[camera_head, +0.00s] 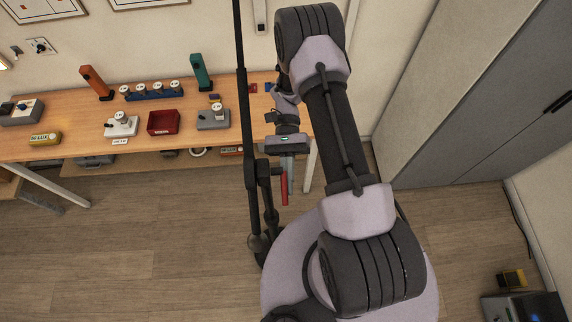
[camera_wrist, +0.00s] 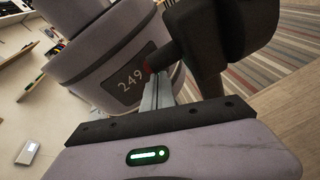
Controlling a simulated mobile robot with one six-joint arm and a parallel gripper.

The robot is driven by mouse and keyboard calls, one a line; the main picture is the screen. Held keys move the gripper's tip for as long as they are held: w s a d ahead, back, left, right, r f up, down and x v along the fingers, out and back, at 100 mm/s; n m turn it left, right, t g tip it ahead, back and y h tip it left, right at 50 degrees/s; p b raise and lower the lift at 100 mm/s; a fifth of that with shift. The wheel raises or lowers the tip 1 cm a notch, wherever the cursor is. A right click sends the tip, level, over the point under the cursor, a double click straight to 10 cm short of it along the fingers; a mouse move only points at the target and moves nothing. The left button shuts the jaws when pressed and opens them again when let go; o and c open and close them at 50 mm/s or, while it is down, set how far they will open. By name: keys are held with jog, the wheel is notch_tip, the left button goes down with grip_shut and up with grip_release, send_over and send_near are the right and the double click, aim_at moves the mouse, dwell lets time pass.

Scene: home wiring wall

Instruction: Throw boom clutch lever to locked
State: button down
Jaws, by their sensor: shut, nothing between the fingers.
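The boom (camera_head: 244,90) is a thin black pole standing upright left of my arm in the head view. Its clutch, a dark block (camera_head: 257,174), carries a red lever (camera_head: 284,189) on its right side, which points down in the picture. My gripper (camera_head: 288,172) is shut and empty, right beside the lever's upper end; I cannot tell whether they touch. In the wrist view the shut silver fingers (camera_wrist: 157,88) reach toward a dark cylindrical part (camera_wrist: 190,45). Only a small bit of red (camera_wrist: 147,68) shows there by the fingertips; the rest of the lever is hidden.
A grey cabinet (camera_head: 480,110) is at the right. The floor (camera_head: 130,225) before the bench is clear.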

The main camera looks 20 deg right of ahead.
jog(key=shift+s+a+r, duration=0.25)
jog(key=shift+s+r, duration=0.3)
jog(key=shift+s, duration=0.15)
jog(key=shift+r, duration=0.25)
dwell(1.2)
